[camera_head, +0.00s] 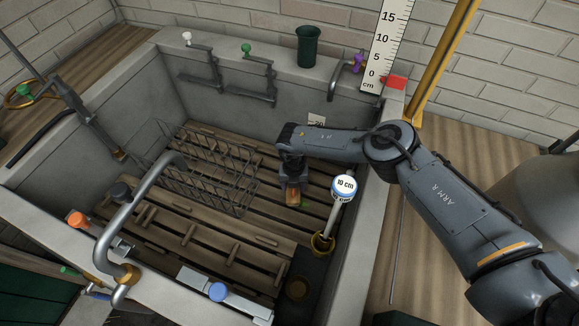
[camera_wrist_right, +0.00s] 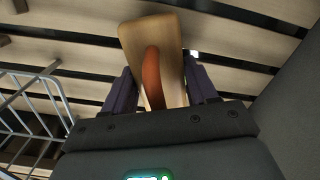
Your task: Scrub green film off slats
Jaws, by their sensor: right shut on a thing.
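The wooden slats (camera_head: 205,238) line the floor of the grey stone basin, with dark gaps between them. My right gripper (camera_head: 291,182) reaches down over the slats right of the wire rack. It is shut on a scrubbing brush (camera_head: 293,197) with a tan wooden block and a reddish-brown grip. In the right wrist view the brush (camera_wrist_right: 172,38) sits between the two fingers, above the slats (camera_wrist_right: 233,42). Its underside is hidden, and I cannot tell if it touches the slats. A faint greenish tint shows near the brush; I cannot clearly make out film. My left gripper is not in view.
A wire rack (camera_head: 207,172) stands on the slats left of my right gripper; it also shows in the wrist view (camera_wrist_right: 35,115). A "10 cm" gauge (camera_head: 344,187) stands to the right, near the basin wall. A curved metal pipe (camera_head: 137,210) arches over the front left.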

